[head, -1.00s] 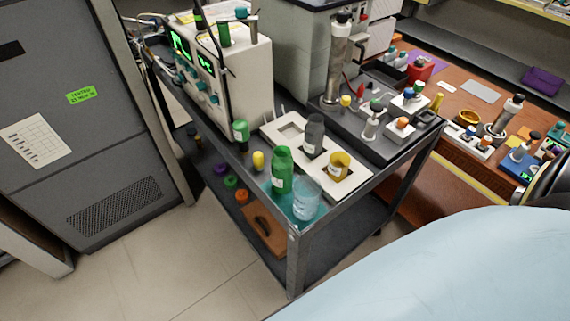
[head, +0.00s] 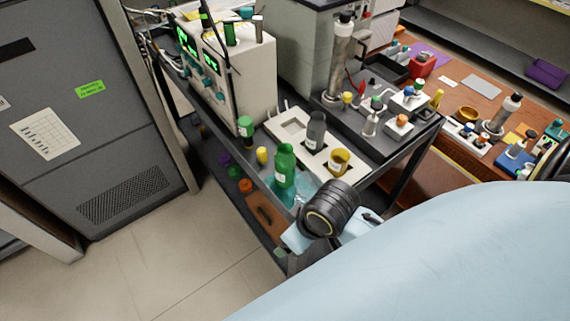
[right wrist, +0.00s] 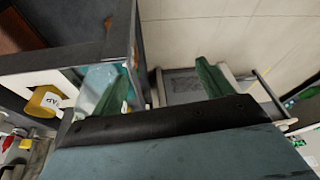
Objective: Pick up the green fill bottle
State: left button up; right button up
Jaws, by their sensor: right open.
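The green bottle (head: 285,167) with a white label stands upright near the front corner of the cart's top. My right arm's dark wrist joint (head: 330,208) is in front of the cart corner, just right of and nearer than the green bottle. My right gripper (right wrist: 160,70) shows two green fingers spread apart with nothing between them, over the cart's edge and floor. I cannot make out the green bottle in the right wrist view. My left gripper is not in view.
A clear beaker (head: 305,187) is partly hidden by my wrist. A yellow cup (head: 339,160) and a grey bottle (head: 316,130) stand in the white tray (head: 283,132). An instrument box (head: 250,75) stands behind. Floor (head: 190,255) left of the cart is clear.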

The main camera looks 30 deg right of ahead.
jog(key=w+a+r+n, duration=0.1)
jog(key=w+a, duration=0.1)
jog(key=w, duration=0.4)
notch_tip(320, 180, up, 10)
jog(key=m+g+h, duration=0.1)
jog(key=g+h, duration=0.1)
jog(key=g, duration=0.1)
send_over(283, 147)
jog(key=shift+r, duration=0.1)
jog(key=shift+d+f, duration=0.15)
jog(key=shift+f, duration=0.15)
notch_tip(283, 147, down, 7)
jog(key=shift+f, duration=0.15)
jog(key=f, duration=0.5)
jog(key=shift+s+f, duration=0.1)
jog(key=shift+s, duration=0.3)
jog(key=c, duration=1.3)
